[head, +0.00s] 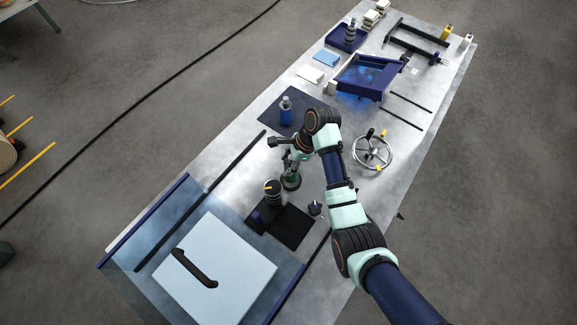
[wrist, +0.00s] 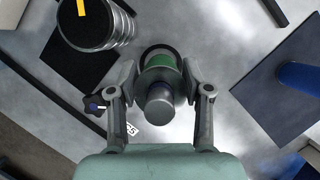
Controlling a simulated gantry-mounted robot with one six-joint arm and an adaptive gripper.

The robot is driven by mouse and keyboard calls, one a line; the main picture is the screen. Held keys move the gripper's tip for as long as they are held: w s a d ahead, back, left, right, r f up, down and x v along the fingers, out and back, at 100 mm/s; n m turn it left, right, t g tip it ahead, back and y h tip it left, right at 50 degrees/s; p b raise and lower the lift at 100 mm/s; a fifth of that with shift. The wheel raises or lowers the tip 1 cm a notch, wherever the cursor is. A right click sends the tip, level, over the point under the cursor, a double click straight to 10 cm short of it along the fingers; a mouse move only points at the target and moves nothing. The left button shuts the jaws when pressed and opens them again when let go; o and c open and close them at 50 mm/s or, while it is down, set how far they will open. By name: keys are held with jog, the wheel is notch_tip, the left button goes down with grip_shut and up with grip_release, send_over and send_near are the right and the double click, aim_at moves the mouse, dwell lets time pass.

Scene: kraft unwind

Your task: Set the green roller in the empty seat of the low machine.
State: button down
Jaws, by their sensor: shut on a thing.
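The green roller (head: 291,182) is upright below my gripper (head: 292,160) near the middle of the table in the head view. In the wrist view, the green roller (wrist: 180,64) has a dark flange and a grey end facing the camera. My gripper (wrist: 160,82) is shut on it, one finger on each side. I cannot tell whether its foot touches the table. A low blue-framed machine (head: 365,78) lies farther up the table. A frame with dark bars (head: 418,42) is beyond it. No empty seat can be made out clearly in either.
A black knob (head: 315,208) is nearby. A blue bottle (head: 286,115), a handwheel (head: 372,150) and a pale handled panel (head: 225,265) occupy the table.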

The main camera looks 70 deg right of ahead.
notch_tip(320, 180, down, 4)
jog(key=shift+b, duration=0.75)
jog(key=shift+r, duration=0.1)
jog(key=c, duration=0.5)
grip_release()
jog(key=p+v, duration=0.5)
jog(key=v, duration=0.7)
jog(key=shift+p, duration=0.3)
